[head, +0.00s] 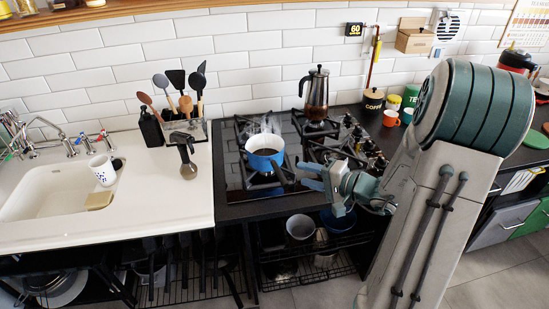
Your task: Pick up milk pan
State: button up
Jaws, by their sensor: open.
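A small blue milk pan (265,161) with a pale inside and a dark handle stands on the left front burner of the gas hob (233,182). Light steam rises from it. Its handle points toward the front right. My gripper (305,178) reaches in from the right, in front of the hob, with its light blue fingers toward the pan's handle side. It is open with nothing seen between the fingers. Whether a finger touches the handle cannot be told from this view.
A moka pot (317,95) stands on the back right burner. Cups and jars stand right, near the coffee canister (372,100). Pots sit on the rack below the hob.

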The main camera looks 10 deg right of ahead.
jog(key=p+x, duration=0.1)
jog(key=x, duration=0.7)
jog(key=shift+w+f+p, duration=0.35)
jog(key=shift+w, duration=0.15)
jog(key=shift+d, duration=0.15)
jog(key=shift+c, duration=0.2)
